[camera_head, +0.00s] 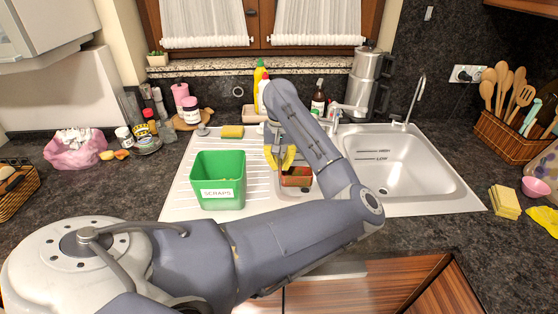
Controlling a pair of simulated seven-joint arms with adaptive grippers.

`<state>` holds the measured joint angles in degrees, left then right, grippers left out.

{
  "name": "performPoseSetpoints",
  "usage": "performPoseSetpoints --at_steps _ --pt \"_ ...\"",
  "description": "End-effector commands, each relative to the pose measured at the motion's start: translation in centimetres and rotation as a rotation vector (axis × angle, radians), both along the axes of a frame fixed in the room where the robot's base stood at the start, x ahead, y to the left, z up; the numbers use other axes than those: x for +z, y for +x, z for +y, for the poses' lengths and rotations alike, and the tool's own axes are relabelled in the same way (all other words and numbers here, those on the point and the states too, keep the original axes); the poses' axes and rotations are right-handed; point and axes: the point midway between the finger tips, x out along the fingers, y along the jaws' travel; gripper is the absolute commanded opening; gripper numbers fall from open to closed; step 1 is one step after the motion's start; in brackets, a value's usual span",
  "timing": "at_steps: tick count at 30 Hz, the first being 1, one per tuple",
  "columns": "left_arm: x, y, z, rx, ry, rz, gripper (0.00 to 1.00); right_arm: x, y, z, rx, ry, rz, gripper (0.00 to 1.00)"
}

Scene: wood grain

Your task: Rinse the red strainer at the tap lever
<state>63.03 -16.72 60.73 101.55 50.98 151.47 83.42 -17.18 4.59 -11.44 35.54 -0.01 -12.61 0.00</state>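The red strainer (297,177) appears as a small red-brown box in the small middle basin of the sink; its contents are too small to make out. My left gripper (280,167) points down at the strainer's left edge. Its yellow fingers stand apart with a gap between them; whether one touches the strainer I cannot tell. A slim upright metal tap (416,99) stands behind the large basin. A smaller metal fitting (336,118) rises behind my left forearm, partly hidden; I cannot tell which one carries the lever. My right gripper is not in view.
A green SCRAPS bin (218,180) stands on the drainboard (178,198), left of the gripper. The large basin (400,175) is empty. My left arm crosses the front counter.

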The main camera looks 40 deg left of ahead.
Motion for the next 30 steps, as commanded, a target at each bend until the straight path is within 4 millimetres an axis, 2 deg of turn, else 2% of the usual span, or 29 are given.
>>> performPoseSetpoints --at_steps 30 --pt "-1.6 6.7 4.1 -0.001 0.002 0.001 0.0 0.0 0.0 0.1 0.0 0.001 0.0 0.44"
